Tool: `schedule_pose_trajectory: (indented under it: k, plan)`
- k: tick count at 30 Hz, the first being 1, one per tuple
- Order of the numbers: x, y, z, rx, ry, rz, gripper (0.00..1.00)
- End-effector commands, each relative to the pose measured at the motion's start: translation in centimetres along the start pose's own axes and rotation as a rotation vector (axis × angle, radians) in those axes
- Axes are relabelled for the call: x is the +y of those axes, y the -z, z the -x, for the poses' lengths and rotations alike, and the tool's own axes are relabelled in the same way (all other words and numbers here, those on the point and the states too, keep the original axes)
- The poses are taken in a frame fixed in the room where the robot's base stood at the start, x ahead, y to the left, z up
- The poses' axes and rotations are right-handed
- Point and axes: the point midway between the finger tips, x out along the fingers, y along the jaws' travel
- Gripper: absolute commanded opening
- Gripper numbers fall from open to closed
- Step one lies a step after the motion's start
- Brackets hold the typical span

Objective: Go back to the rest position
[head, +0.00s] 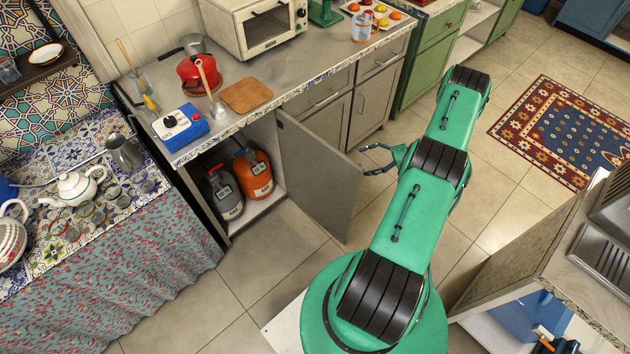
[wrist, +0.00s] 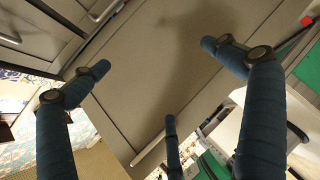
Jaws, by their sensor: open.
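My gripper (head: 378,158) is at the end of my green arm, in the middle of the head view. It hangs over the floor, just right of the open cabinet door (head: 318,182). In the wrist view my gripper (wrist: 157,75) has its dark blue fingers spread wide apart, with nothing between them. A plain grey-brown panel (wrist: 145,50) fills the view beyond the fingers. I cannot tell how far it is from the fingertips.
The open cabinet holds an orange canister (head: 254,174) and a grey canister (head: 226,195). The counter (head: 315,65) carries a red kettle (head: 199,72) and a toaster oven (head: 255,25). A tea table (head: 110,255) stands left, another counter (head: 590,250) right. Tiled floor (head: 480,195) is clear.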

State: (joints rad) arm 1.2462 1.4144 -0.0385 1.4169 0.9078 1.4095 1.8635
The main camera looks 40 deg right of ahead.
Motion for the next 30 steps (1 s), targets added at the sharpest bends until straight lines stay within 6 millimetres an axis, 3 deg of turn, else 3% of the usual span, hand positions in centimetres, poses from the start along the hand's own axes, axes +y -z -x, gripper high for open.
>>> schedule_pose_trajectory:
  k: [21, 30]
  plan:
    - [-0.1, -0.1, 8.7, -0.002, 0.001, 0.001, 1.00]
    - [0.0, 0.0, 9.7, 0.000, 0.000, 0.000, 1.00]
